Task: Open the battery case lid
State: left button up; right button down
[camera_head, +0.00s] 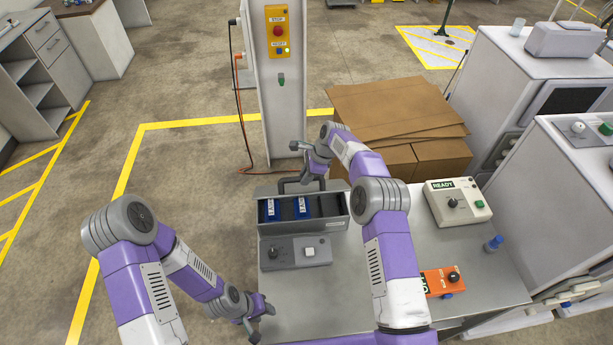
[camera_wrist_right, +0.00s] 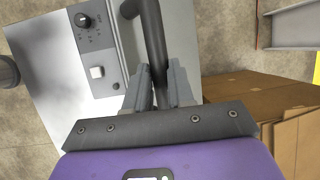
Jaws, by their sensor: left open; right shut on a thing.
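The battery case (camera_head: 340,224) is a grey box on the metal table, with a dark interior. Blue batteries (camera_head: 272,209) stand in its slots, so its inside is visible from above. A dark handle (camera_head: 284,186) rises at the case's far edge. My right gripper (camera_head: 312,172) is at that handle; in the right wrist view my right gripper (camera_wrist_right: 160,85) is shut on the dark handle bar (camera_wrist_right: 154,38). The lid's exact angle is hard to make out. My left gripper (camera_head: 260,318) is open and empty over the table's left front edge, apart from the case.
A grey control panel (camera_head: 290,252) with a knob and white button sits in front of the case. A READY box (camera_head: 462,212), an orange device (camera_head: 440,284) and a blue-capped item (camera_head: 494,243) are at right. Cardboard (camera_head: 395,105) lies behind. The table (camera_head: 320,300) is bare at the front.

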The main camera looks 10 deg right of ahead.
jog(key=shift+d+f, duration=0.1)
jog(key=shift+f, duration=0.3)
jog(key=c, duration=1.3)
grip_release()
jog(key=o, duration=0.3)
jog(key=shift+w+f, duration=0.1)
jog(key=shift+w, duration=0.25)
jog(key=shift+o, duration=0.2)
jog(key=shift+s+r, duration=0.2)
jog(key=shift+r, duration=0.15)
jog(key=shift+b+v, duration=0.45)
jog(key=shift+v, duration=3.1)
